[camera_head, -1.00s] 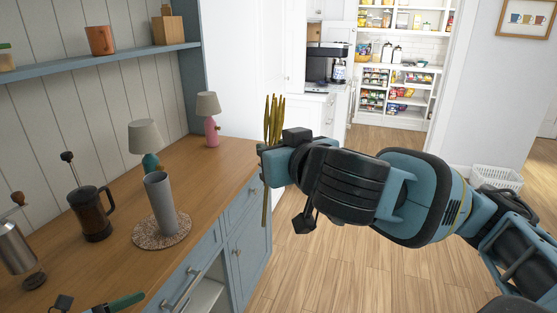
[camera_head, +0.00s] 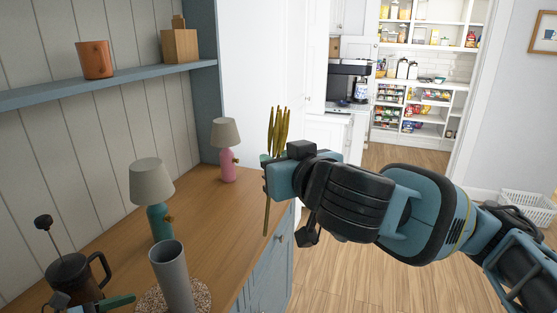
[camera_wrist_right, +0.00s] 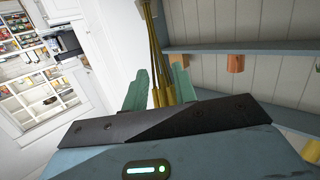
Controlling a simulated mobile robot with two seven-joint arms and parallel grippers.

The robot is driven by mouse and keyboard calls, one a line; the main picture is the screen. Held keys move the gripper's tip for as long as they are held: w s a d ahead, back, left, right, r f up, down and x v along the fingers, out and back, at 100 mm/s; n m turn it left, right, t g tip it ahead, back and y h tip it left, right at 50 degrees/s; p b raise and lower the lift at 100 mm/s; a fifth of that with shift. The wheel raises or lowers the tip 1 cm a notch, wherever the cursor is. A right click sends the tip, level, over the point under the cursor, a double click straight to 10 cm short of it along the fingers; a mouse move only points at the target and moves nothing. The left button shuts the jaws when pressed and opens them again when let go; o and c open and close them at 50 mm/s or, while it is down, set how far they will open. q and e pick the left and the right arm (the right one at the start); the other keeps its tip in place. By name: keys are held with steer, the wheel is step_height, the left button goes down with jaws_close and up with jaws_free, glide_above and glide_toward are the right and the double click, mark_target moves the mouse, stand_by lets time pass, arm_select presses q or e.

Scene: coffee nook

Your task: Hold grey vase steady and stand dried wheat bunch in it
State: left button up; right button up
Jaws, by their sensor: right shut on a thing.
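The grey vase (camera_head: 172,278) stands upright on a round woven mat (camera_head: 204,297) on the wooden counter, its open top clear. My right gripper (camera_head: 268,162) is shut on the dried wheat bunch (camera_head: 277,128) and holds it upright, heads up and stems hanging, near the counter's right edge. The bunch is well to the right of the vase, apart from it. The right wrist view shows the bunch (camera_wrist_right: 152,40) between the two fingers (camera_wrist_right: 158,88). Part of my left gripper (camera_head: 100,302) shows at the bottom left, left of the vase, mostly cut off.
A teal lamp (camera_head: 159,222) stands just behind the vase, and a French press (camera_head: 72,276) stands to its left. A pink lamp (camera_head: 228,168) is at the counter's far end. The counter (camera_head: 215,225) is clear between the vase and the pink lamp.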

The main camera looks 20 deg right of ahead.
mark_target(170, 307)
arm_select(q)
steer(key=shift+s+d, duration=0.1)
steer(key=shift+s, duration=0.05)
arm_select(e)
steer(key=shift+s, duration=0.2)
arm_select(q)
steer(key=shift+d+f, duration=0.1)
steer(key=shift+d, duration=0.45)
steer(key=b+x, duration=0.1)
steer(key=x, duration=0.6)
steer(key=shift+w+f, duration=0.2)
steer(key=shift+w, duration=0.05)
steer(key=shift+w+d+f, duration=0.1)
steer(key=shift+w+d, duration=0.15)
steer(key=shift+d, duration=0.45)
arm_select(e)
steer(key=shift+g, duration=0.3)
steer(key=shift+w+f, duration=0.2)
steer(key=shift+f, duration=0.5)
steer(key=shift+w+f, duration=0.2)
steer(key=shift+f, duration=0.45)
steer(key=shift+w+f, duration=0.2)
steer(key=shift+f, duration=0.5)
